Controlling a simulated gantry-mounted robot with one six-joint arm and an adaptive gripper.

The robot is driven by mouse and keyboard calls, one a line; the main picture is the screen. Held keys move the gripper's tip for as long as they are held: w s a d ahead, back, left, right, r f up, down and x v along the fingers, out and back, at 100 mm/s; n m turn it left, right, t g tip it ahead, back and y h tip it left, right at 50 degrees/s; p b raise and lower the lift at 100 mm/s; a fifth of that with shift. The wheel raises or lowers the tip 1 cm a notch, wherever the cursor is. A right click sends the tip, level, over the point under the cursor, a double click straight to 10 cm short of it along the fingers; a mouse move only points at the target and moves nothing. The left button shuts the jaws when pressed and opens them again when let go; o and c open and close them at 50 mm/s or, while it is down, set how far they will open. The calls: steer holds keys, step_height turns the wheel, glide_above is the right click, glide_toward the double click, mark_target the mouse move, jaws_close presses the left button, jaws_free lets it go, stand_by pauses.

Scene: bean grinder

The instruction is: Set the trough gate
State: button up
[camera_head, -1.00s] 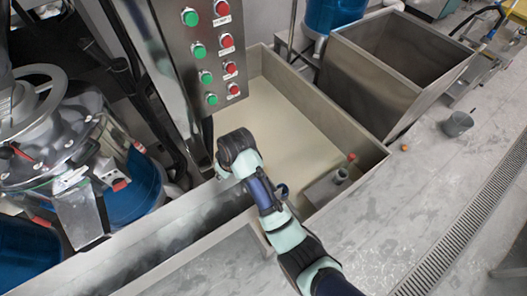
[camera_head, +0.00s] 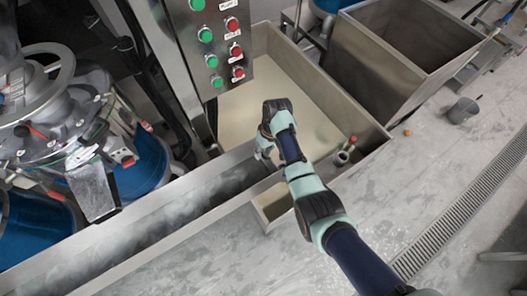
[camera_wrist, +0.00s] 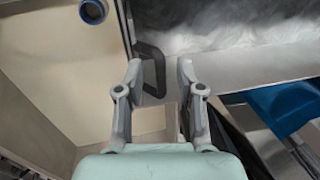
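A dark loop handle (camera_wrist: 151,68), apparently the trough gate's, stands at the wall between the pale tank and the long trough in the wrist view. My gripper (camera_wrist: 158,72) is open, with its two fingers apart. The handle shows between and just beyond the fingertips; whether they touch it I cannot tell. The long metal trough (camera_head: 150,235) runs to the lower left in the head view, with cloudy grey contents. My gripper (camera_head: 263,152) is over the trough's right end in the head view. The handle is hidden there behind my arm.
The tank with cream-coloured contents (camera_head: 255,110) lies behind my arm. A post with a button panel (camera_head: 215,40) stands close left of my gripper. A small open compartment (camera_head: 275,200) sits beside my arm. A bottle with a red cap (camera_head: 345,150) is to the right.

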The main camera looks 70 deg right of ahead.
jaws_close()
stand_by(0.3)
steer(key=shift+d+b+x, duration=0.2)
steer(key=shift+b+x, duration=0.25)
steer(key=shift+x, duration=0.9)
steer(key=shift+s, duration=0.2)
jaws_free()
